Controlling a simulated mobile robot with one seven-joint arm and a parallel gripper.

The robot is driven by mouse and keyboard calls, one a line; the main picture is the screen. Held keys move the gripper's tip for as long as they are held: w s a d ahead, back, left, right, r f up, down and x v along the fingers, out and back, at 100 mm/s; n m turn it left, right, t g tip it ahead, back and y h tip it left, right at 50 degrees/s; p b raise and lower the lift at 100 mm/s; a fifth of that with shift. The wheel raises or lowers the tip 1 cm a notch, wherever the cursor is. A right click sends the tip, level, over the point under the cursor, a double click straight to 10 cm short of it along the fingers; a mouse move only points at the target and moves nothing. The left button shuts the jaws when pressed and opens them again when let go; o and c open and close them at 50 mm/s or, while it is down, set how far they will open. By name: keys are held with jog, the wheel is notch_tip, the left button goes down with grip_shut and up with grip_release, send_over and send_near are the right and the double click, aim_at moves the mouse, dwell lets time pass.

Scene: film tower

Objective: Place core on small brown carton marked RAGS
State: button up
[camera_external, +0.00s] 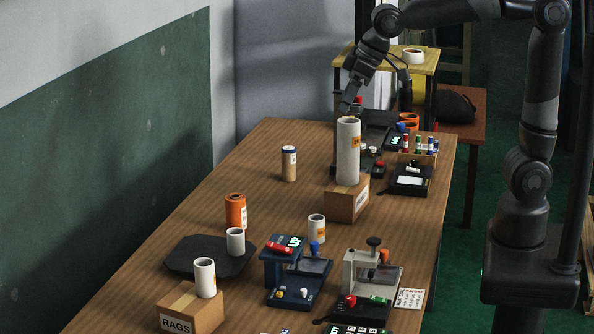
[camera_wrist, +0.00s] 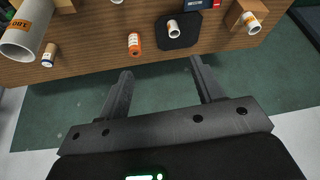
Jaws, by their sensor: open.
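The small brown carton marked RAGS (camera_external: 180,312) stands at the near left of the table. A short white core (camera_external: 204,278) stands upright on top of it. In the wrist view this carton (camera_wrist: 234,16) and its core (camera_wrist: 252,24) are at the top right. Another short white core (camera_external: 235,241) stands on the black tray, and one with an orange label (camera_external: 316,228) stands on bare wood. My gripper (camera_external: 346,108) is at the far end, partly hidden behind a tall white tube. In the wrist view my gripper (camera_wrist: 162,66) is open and empty, away from every core.
The tall white tube (camera_external: 347,152) stands on another carton (camera_external: 341,205). An orange roll (camera_external: 235,210) is beside the black tray (camera_external: 184,262); a blue-topped canister (camera_external: 289,165) stands farther back. Small machines (camera_external: 372,272) line the right edge. The table's far left is clear.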

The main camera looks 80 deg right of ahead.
jog(key=s+d+f, duration=0.2)
jog(key=s+d, duration=0.1)
jog(key=s, duration=0.4)
jog(key=s+d+f+m, duration=0.1)
jog(key=s+d+f, duration=0.1)
jog(key=s+d, duration=0.2)
jog(key=s+d+f+h, duration=0.1)
jog(key=s+d, duration=0.3)
jog(key=s, duration=0.6)
jog(key=shift+f+m+t, duration=0.3)
jog(key=shift+f, duration=0.3)
